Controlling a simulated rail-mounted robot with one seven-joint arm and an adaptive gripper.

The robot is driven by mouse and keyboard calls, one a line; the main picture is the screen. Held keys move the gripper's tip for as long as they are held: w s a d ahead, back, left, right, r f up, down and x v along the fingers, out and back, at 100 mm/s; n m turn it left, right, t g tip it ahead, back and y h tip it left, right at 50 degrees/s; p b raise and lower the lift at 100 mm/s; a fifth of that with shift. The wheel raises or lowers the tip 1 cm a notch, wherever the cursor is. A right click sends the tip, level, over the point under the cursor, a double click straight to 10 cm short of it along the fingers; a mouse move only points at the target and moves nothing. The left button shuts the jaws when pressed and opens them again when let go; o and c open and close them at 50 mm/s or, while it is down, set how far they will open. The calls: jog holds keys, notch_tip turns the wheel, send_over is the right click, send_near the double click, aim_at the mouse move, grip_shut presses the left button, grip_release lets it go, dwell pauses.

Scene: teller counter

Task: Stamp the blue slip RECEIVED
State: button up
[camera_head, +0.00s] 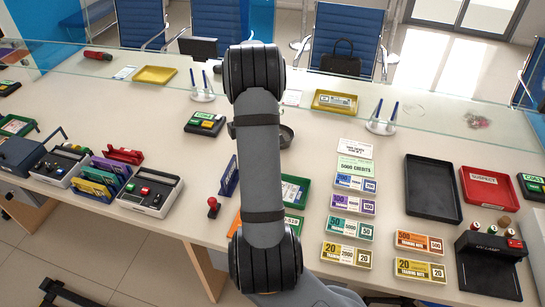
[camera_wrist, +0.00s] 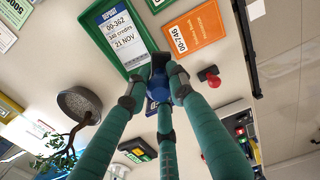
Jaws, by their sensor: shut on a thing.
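In the wrist view a white slip with a blue header (camera_wrist: 117,26), marked 00-362, 145 credits, 21 NOV, lies in a green tray (camera_wrist: 104,54). My gripper (camera_wrist: 176,82) is shut on a stamp with a blue handle (camera_wrist: 180,88). The stamp's dark end overlaps the slip's lower right corner in the picture; I cannot tell whether it touches. A red-handled stamp (camera_wrist: 211,76) stands apart on the counter, and shows in the head view (camera_head: 213,204). In the head view my arm hides the gripper and most of the slip area.
An orange slip (camera_wrist: 196,29) lies beside the green tray. A potted plant (camera_wrist: 80,104) stands to the left in the wrist view. In the head view, banknote bundles (camera_head: 350,228) and a black tray (camera_head: 433,188) lie right of my arm. Device boxes (camera_head: 150,192) stand left.

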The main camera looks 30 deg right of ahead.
jog(key=w+d+f+n+b, duration=0.1)
jog(key=d+f+n, duration=0.1)
jog(key=f, duration=0.2)
jog(key=w+d+f+n, duration=0.1)
jog(key=d+f+n, duration=0.1)
jog(key=f, duration=0.2)
jog(key=w+d+f+n+b, duration=0.1)
jog(key=d+f+n, duration=0.1)
jog(key=f, duration=0.2)
jog(key=shift+w+d+f+n+b, duration=0.2)
jog(key=shift+d+f+n+b, duration=0.1)
jog(key=shift+d+f+b, duration=0.1)
jog(key=shift+s+f+b, duration=0.1)
jog(key=shift+f+b, duration=0.25)
jog(key=shift+f, duration=0.2)
dwell(1.8)
notch_tip(320, 180, up, 7)
jog(key=p, duration=0.5)
jog(key=shift+p, duration=0.3)
jog(key=shift+a, duration=0.1)
dwell(0.6)
